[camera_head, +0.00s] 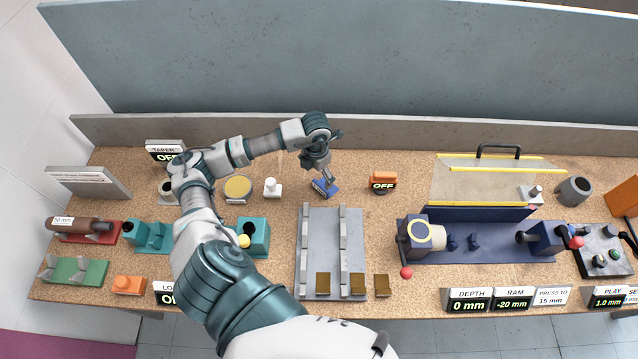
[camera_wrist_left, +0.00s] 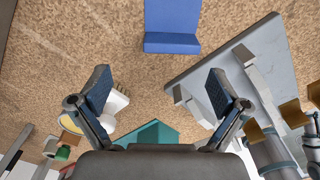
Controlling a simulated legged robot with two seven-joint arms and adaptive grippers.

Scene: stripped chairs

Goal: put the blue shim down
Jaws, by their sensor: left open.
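The blue shim (camera_head: 325,192) is a small blue piece on the speckled bench top, behind the grey railed fixture. In the left wrist view the shim (camera_wrist_left: 172,22) is an L-shaped blue piece with a raised strip along its near edge, at the top of the picture. My left gripper (camera_head: 323,182) is just above it in the head view and partly covers it. In the left wrist view my left gripper (camera_wrist_left: 160,90) has its two fingers spread wide, with nothing between them. The shim lies beyond the fingertips, apart from them. My right gripper is not in view.
The grey railed fixture (camera_head: 331,255) with brown blocks stands in front of the shim. A blue press (camera_head: 480,245) is farther right. Bench around the shim is bare.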

